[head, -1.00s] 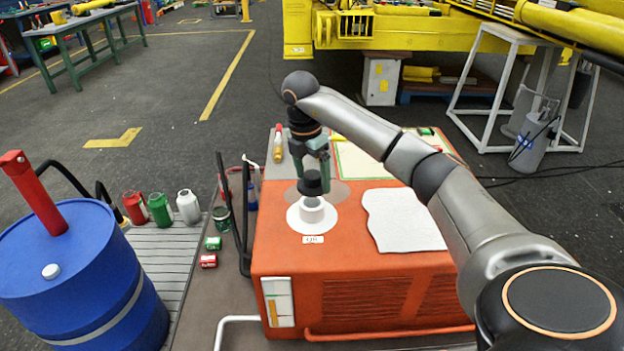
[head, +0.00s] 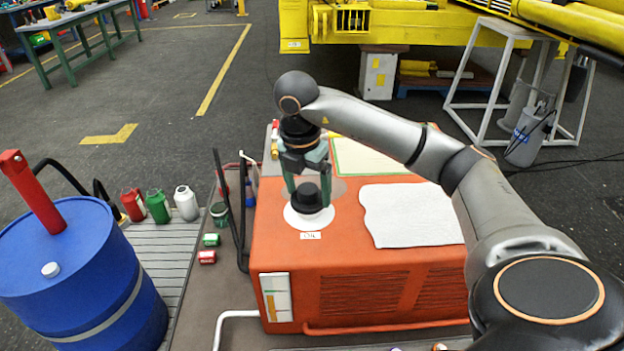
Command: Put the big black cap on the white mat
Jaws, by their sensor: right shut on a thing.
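The big black cap (head: 307,197) is between the fingers of my right gripper (head: 308,183), which is shut on it. The cap shows in front of the white round disc (head: 310,220) marked OIL on the orange machine and hides the white neck there. I cannot tell whether the cap touches the neck. The white mat (head: 412,216) lies flat on top of the machine, to the right of the cap, and its visible surface is bare. My left gripper is not in view.
The orange machine (head: 345,295) fills the middle. A green-edged pale sheet (head: 370,160) lies behind the mat. Black upright hoses (head: 240,215) stand at the machine's left edge. A blue drum (head: 70,270), several cans and small red and green boxes are further left.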

